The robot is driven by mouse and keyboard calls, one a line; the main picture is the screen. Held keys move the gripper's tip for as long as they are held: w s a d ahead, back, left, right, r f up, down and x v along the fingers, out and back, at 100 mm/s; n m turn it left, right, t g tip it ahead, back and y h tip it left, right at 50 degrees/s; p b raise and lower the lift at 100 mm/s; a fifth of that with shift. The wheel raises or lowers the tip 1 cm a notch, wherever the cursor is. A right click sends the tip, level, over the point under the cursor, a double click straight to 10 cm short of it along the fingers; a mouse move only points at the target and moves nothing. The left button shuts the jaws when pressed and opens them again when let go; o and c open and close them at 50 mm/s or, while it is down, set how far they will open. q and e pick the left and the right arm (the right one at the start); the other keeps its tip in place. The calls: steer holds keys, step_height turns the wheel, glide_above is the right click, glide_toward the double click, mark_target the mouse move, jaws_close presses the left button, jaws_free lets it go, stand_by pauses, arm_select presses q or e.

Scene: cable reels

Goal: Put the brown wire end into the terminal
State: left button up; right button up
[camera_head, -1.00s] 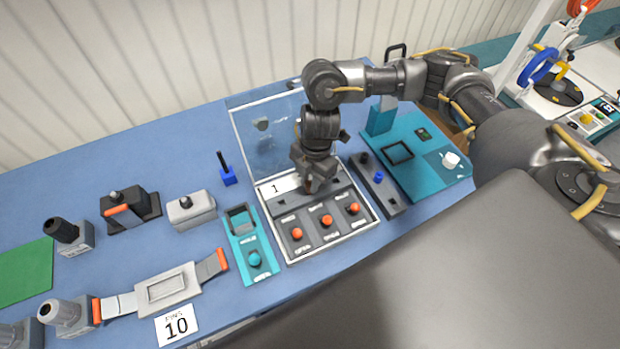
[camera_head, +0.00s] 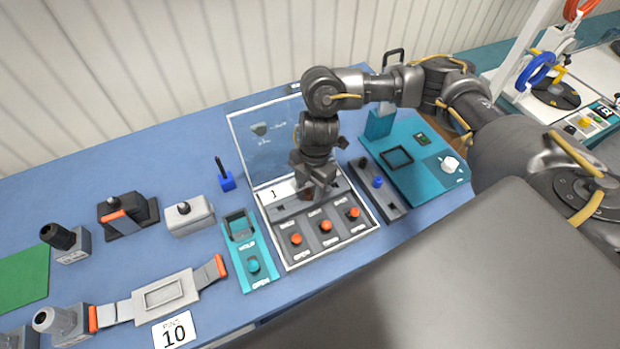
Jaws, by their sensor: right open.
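My right gripper (camera_head: 318,188) points down over the back part of a panel (camera_head: 325,238) with three orange buttons. The panel has a raised clear cover behind it and a label reading 1. The right gripper's fingers are open, and the spot right beneath them is partly hidden. I cannot make out a brown wire end in this view. I cannot tell which part is the terminal; the slot strip under the gripper is mostly covered by it. My left gripper is not in view.
A teal clamp block (camera_head: 250,255) stands left of the panel. A grey strip with a blue knob (camera_head: 378,181) and a teal station (camera_head: 425,165) lie right. A ribbon connector (camera_head: 165,293) lies front left. Blue table shows free behind the left devices.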

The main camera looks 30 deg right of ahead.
step_height(320, 180, up, 10)
steer(key=d+b, duration=0.1)
steer(key=shift+w+d+r, duration=0.2)
steer(key=shift+w+d, duration=0.05)
steer(key=shift+d, duration=0.05)
stand_by(0.7)
